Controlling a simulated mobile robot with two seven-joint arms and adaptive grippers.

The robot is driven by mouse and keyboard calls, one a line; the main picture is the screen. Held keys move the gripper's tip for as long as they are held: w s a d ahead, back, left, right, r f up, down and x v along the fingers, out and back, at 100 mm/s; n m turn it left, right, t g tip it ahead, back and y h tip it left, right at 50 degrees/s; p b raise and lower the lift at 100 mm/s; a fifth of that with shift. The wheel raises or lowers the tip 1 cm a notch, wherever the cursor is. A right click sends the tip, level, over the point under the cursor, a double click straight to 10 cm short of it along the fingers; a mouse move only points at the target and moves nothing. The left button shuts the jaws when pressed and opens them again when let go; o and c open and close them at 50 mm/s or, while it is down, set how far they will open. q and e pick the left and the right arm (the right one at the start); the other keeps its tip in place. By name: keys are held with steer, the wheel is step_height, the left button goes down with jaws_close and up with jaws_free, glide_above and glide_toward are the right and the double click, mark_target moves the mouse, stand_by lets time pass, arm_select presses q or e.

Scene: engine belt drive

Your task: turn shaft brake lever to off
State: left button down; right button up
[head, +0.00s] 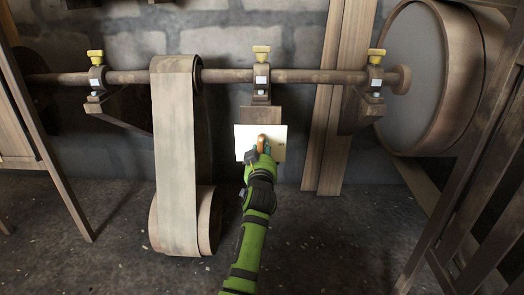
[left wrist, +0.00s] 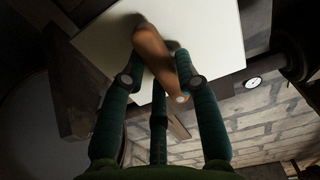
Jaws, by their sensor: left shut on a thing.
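The brake lever (head: 262,141) is a short orange-brown handle in front of a white plate (head: 277,152) below the middle shaft bearing. In the left wrist view the lever (left wrist: 154,50) runs slantwise across the white plate (left wrist: 205,28). My left gripper (head: 258,150) is at the lever. In the left wrist view its dark teal fingers (left wrist: 158,75) lie on both sides of the lever, shut on it. The gripper partly hides the lever in the head view. My right gripper is not in view.
A long shaft (head: 225,76) runs across the wall on bearings with yellow caps. A wide pale belt (head: 176,150) hangs to the left of my arm. A large wheel (head: 415,75) is at the right. Wooden posts (head: 336,110) stand right of the plate.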

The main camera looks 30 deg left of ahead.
arm_select(q)
steer(key=shift+n, duration=0.3)
steer(key=c, duration=0.9)
jaws_free()
steer(key=shift+c, duration=0.2)
steer(key=v, duration=0.7)
steer(key=shift+s, duration=0.2)
steer(key=shift+d, duration=0.15)
